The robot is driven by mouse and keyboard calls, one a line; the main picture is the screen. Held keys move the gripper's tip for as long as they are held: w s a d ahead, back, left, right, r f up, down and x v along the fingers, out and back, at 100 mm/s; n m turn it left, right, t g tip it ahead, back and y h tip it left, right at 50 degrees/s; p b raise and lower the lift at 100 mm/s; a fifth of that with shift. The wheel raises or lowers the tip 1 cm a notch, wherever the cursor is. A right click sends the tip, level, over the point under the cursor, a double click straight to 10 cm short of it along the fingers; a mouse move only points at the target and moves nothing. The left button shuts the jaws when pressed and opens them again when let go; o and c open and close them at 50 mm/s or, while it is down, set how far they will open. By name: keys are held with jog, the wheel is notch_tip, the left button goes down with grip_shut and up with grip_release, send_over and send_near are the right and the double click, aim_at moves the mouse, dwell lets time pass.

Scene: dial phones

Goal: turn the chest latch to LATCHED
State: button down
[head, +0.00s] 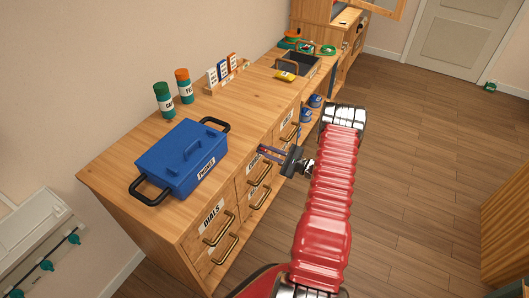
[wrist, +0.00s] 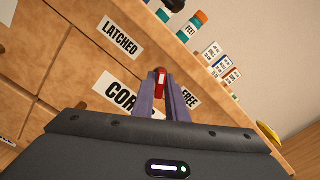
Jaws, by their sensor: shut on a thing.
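The latch is a small red piece with a white mark (wrist: 161,75), on the wooden drawer front in the wrist view. The LATCHED label (wrist: 119,38) is up and left of it, and the FREE label (wrist: 189,97) is down and right. My gripper (wrist: 162,82) has its two purple fingers shut on the latch from both sides. In the head view my gripper (head: 264,152) reaches the front of the wooden chest (head: 115,172) near its upper edge.
A blue box (head: 180,160) marked PHONES stands on top, with green and orange shakers (head: 183,86) behind it. Drawers with brass handles (head: 218,229) line the front. A sink (head: 298,62) is farther back. The floor to the right (head: 420,150) is clear.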

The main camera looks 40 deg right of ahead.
jog(key=shift+s+a+n, duration=0.1)
jog(key=shift+n, duration=1)
jog(key=c, duration=1.8)
grip_release()
jog(key=shift+c, duration=0.2)
jog(key=v, duration=1.3)
jog(key=shift+s, duration=0.35)
